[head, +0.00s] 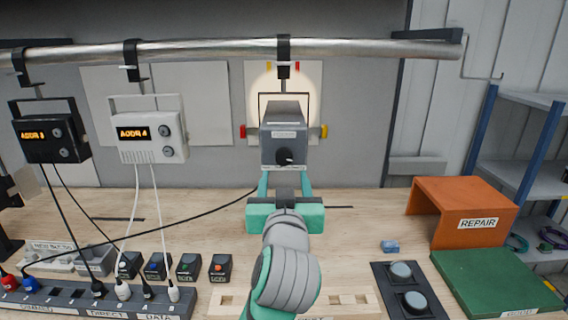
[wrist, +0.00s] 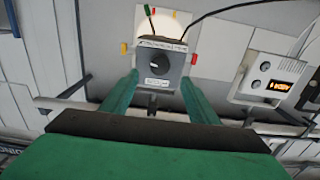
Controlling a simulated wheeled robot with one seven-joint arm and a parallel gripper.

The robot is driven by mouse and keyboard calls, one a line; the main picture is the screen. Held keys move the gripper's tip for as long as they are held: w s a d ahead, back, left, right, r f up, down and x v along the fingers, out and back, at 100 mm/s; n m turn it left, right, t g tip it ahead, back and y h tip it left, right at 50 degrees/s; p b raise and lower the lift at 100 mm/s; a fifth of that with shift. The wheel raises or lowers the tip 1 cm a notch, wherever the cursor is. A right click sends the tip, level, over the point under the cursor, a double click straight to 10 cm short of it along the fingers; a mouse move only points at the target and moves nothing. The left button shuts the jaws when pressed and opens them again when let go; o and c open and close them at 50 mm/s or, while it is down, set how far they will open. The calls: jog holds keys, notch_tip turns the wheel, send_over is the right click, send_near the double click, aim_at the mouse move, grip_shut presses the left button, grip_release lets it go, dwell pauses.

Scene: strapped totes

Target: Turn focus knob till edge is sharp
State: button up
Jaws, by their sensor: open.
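A dark grey lamp box (head: 284,120) hangs from the rail, with a small black knob (head: 285,157) low on its front face. A pale light patch (head: 262,88) shows on the white board (head: 308,75) behind it; its edge looks soft. My gripper (head: 284,178) is open and empty, just below and in front of the box. The wrist view is upside down; there my gripper (wrist: 159,77) has its teal fingers either side of the box face, with the knob (wrist: 161,62) between their lines. I cannot tell the gap to the knob; no contact shows.
Two display units, one black (head: 52,130) and one white (head: 148,135), hang at left. A power strip (head: 75,300) with cables lies below them. An orange repair bin (head: 462,212), a green tray (head: 495,280) and a black two-knob panel (head: 405,290) stand at right.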

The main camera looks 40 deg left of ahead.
aim_at(284, 160)
jog(key=x, duration=0.8)
jog(key=shift+w+a, duration=0.25)
jog(key=shift+w, duration=0.05)
jog(key=c, duration=1)
